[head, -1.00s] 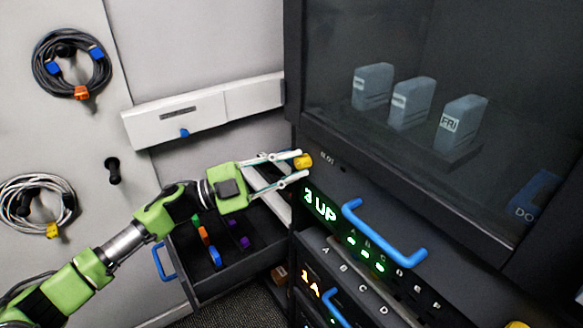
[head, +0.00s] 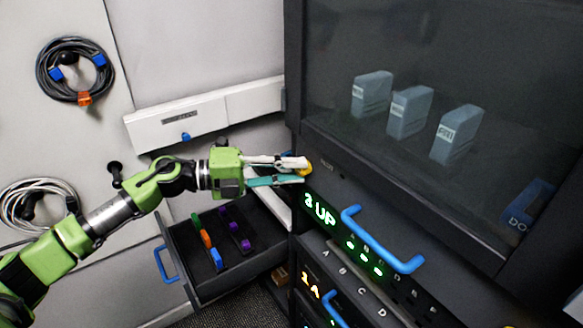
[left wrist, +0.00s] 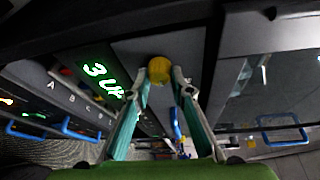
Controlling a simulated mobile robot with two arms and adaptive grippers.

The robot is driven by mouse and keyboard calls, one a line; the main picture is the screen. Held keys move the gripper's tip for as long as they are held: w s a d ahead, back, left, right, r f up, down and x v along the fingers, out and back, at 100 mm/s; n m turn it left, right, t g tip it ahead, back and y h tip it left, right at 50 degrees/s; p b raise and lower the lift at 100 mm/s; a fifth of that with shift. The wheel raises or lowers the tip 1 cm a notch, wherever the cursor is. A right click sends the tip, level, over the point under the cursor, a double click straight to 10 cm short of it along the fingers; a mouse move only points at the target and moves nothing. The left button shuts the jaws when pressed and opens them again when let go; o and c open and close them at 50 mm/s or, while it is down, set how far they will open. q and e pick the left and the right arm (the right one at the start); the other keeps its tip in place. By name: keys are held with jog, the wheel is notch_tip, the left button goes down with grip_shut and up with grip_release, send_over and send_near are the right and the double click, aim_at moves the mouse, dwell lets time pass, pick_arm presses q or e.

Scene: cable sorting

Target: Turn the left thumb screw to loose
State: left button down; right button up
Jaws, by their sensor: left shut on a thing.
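The left thumb screw is a small yellow knob (head: 306,169) on the left end of the dark rack panel, beside the green "3 UP" display. My left gripper (head: 303,170) reaches it from the left, its fingers closed in on the knob. The left wrist view shows the yellow knob (left wrist: 159,70) between the two fingertips (left wrist: 160,82). The fingers partly cover the knob in the head view. Its turn angle cannot be read. My right gripper is not in view.
A blue handle (head: 385,243) sticks out of the rack panel just right of the display. An open drawer (head: 225,270) with colored pieces lies below my arm. A dark glass cabinet window (head: 440,60) is above. Coiled cables (head: 75,68) hang on the left wall.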

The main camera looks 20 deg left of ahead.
pick_arm(q)
jog(key=shift+m, duration=0.4)
jog(key=c, duration=1.8)
grip_release()
jog(key=v, duration=1.2)
jog(key=shift+r, duration=0.25)
